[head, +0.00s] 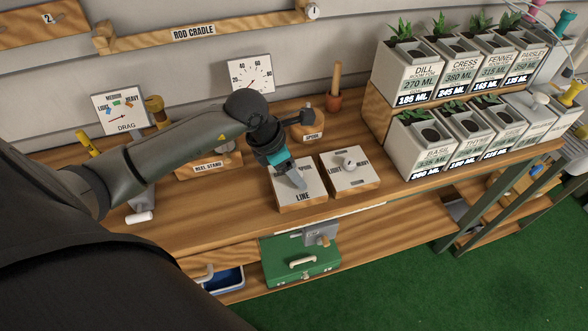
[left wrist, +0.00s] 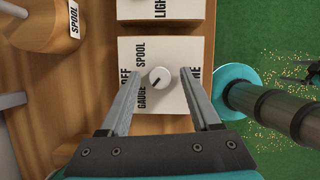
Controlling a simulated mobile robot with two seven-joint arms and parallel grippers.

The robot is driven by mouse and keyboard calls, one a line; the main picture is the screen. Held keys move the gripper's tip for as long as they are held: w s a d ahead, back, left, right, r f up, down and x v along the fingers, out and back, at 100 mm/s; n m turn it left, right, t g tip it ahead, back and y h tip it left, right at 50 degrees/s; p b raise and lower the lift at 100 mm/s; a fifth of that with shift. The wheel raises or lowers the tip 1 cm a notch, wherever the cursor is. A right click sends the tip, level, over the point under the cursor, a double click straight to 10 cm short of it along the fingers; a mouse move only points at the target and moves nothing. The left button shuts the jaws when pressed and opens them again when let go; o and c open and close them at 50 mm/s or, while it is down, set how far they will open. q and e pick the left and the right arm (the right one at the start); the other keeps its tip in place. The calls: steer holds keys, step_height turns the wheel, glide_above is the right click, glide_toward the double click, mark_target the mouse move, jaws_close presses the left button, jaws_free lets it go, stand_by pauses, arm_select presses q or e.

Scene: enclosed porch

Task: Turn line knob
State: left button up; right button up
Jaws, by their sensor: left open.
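The line knob (left wrist: 159,77) is a small round white knob with a dark pointer mark on a white-topped wooden box (head: 314,196) labelled LINE. In the left wrist view the words SPOOL, GAUGE and part of OFF show around it; the pointer slants towards the GAUGE side. My left gripper (head: 297,179) is over the box. Its open fingers lie on either side of the knob in the left wrist view, with gaps showing between. In the head view the gripper hides the knob.
Beside it is the box (head: 348,183) labelled LIGHT and HEAVY, with its own knob. A spool block (head: 307,133) and the reel stand (head: 196,164) are behind. Planters (head: 412,145) stand to the right. A green toolbox (head: 297,276) sits below the bench top.

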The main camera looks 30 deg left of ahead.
arm_select(q)
jaws_close()
stand_by(0.6)
